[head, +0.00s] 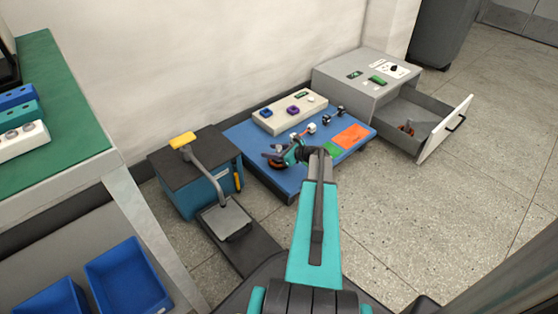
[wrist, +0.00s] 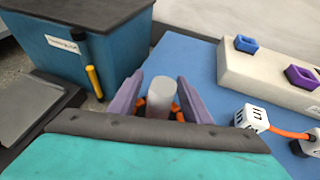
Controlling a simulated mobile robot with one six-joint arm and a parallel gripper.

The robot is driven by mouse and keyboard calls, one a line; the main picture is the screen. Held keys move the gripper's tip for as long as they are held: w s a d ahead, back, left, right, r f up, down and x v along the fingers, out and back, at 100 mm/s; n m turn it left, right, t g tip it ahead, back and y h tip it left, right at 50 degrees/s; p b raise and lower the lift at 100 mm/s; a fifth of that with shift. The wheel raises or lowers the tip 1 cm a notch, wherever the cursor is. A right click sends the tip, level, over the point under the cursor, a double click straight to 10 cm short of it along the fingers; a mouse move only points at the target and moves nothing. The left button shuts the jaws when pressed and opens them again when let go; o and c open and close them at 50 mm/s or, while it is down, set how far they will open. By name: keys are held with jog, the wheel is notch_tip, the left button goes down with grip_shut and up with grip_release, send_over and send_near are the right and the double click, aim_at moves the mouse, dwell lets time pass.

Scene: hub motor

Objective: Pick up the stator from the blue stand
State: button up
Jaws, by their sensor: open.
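The stator (head: 277,164) shows as a dark and orange-copper part near the front left of the blue stand (head: 289,184). In the wrist view, a pale grey upright cylinder of the stator (wrist: 163,84), with orange bits at its base, stands between my two fingers. My gripper (head: 283,156) is open, with one finger on each side of the cylinder; the fingers also show in the wrist view (wrist: 160,92). I cannot tell whether either finger touches it. The gripper body hides the stator's lower part. The blue stand (wrist: 205,75) fills the middle and right of the wrist view.
A white block with coloured parts (head: 290,114) and a white connector with an orange cable (wrist: 252,118) are on the stand. A dark-topped blue box (head: 195,165) is to the left. An open grey drawer (head: 423,113), holding a copper-coloured part, is to the right.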

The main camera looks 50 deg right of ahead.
grip_shut()
jog(key=shift+r, duration=0.1)
dwell(0.4)
jog(key=shift+r+p, duration=1.05)
jog(key=shift+r, duration=0.25)
jog(key=shift+s+d+r+p, duration=0.15)
jog(key=shift+s+r+p, duration=0.2)
jog(key=shift+r+p, duration=0.3)
jog(key=s+d+r+p, duration=0.1)
jog(key=s+d+p, duration=0.4)
jog(key=s, duration=0.9)
jog(key=shift+s+d, duration=0.15)
jog(key=shift+d, duration=0.05)
